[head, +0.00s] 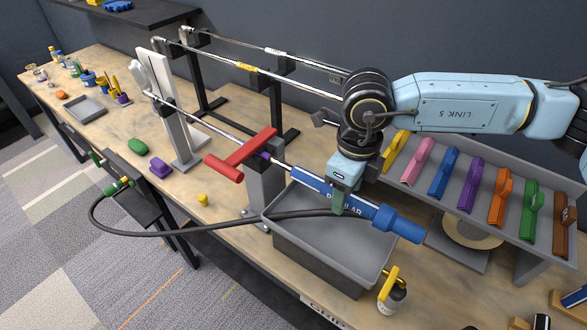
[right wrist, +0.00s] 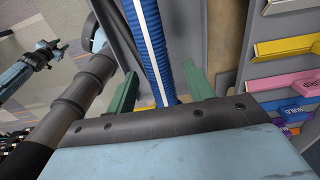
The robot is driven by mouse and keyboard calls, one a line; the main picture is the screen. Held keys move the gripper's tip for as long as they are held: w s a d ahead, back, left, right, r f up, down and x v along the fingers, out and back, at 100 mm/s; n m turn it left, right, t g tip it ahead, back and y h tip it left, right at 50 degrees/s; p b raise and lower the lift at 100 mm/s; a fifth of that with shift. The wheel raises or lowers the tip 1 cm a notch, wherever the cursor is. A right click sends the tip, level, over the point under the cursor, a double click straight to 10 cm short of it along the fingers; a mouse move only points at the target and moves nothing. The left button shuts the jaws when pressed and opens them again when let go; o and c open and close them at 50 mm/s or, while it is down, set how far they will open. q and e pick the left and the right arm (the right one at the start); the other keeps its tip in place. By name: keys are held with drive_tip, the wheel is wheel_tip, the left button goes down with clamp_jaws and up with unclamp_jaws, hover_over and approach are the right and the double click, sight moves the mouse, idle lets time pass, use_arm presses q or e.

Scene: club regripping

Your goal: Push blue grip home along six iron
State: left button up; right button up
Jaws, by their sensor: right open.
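The six iron's steel shaft (head: 212,124) runs from a white upright at the left, through a red-handled clamp (head: 240,156), down to the right. The blue grip (head: 311,181) lies in line with the shaft beyond the clamp, with a thicker blue end (head: 399,224) at the lower right. How far the shaft reaches inside is hidden. My right gripper (head: 346,203) is over the grip's middle, hiding part of it. In the right wrist view the ribbed, white-striped grip (right wrist: 152,50) passes between the open green fingers (right wrist: 160,88), with gaps beside it.
A grey tray (head: 335,273) stands below the grip. A black hose (head: 190,232) curves across the front towards it. Other clubs (head: 262,72) rest on stands behind. A yellow-topped can (head: 391,297) stands at the front edge.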

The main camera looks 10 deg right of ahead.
wheel_tip(320, 180, up, 13)
drive_tip(key=b, duration=0.2)
